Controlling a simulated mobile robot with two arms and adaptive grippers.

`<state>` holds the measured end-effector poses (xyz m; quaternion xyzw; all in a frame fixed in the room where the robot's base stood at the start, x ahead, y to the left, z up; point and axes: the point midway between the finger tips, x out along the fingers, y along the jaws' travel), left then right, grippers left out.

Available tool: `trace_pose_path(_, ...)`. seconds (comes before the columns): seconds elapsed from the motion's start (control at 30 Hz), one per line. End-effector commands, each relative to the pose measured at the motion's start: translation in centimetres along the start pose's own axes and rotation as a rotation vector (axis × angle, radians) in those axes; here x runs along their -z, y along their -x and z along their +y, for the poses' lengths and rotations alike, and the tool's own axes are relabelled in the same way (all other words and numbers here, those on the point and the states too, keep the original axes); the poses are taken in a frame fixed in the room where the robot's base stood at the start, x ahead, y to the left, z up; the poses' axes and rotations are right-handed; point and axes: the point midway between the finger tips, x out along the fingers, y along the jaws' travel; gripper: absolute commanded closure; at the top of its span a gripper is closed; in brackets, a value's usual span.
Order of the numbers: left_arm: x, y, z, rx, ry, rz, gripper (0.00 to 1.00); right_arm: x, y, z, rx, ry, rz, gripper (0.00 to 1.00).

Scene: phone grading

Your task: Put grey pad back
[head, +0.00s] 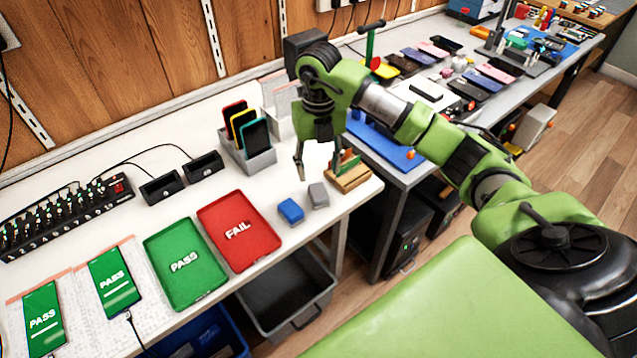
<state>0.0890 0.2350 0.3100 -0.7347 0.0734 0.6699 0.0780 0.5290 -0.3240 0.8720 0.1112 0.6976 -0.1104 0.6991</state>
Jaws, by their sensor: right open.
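The grey pad (318,195) lies on the white bench near its front edge. A blue pad (290,211) lies just left of it, close beside it. My right gripper (318,172) points down above the bench, behind and a little above the grey pad in the picture. Its fingers are apart with nothing between them. A small wooden holder (350,174) with a green and a red-orange item stands right of the grey pad. My left gripper is not in view.
A red FAIL tray (255,252) and a green PASS tray (178,284) lie to the left. A grey phone rack (262,160) stands behind the gripper's left. A second bench (397,150) with phones adjoins at the right. A grey bin (283,310) sits below the front edge.

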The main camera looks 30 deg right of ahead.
Motion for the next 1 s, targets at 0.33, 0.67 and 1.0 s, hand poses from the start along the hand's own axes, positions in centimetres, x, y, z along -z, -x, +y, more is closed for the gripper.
trace_pose_path(0.33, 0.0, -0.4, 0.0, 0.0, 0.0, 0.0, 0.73, 0.0, 3.4, 0.0, 0.0, 0.001, 0.001, 0.53)
trace_pose_path(0.67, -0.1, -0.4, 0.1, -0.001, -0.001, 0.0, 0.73, 0.0, 3.4, 0.0, 0.0, 0.0, 0.001, 0.53)
trace_pose_path(1.0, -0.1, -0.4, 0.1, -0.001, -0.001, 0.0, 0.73, 0.8, 2.1, 3.8, -0.116, 0.067, 0.001, 0.53)
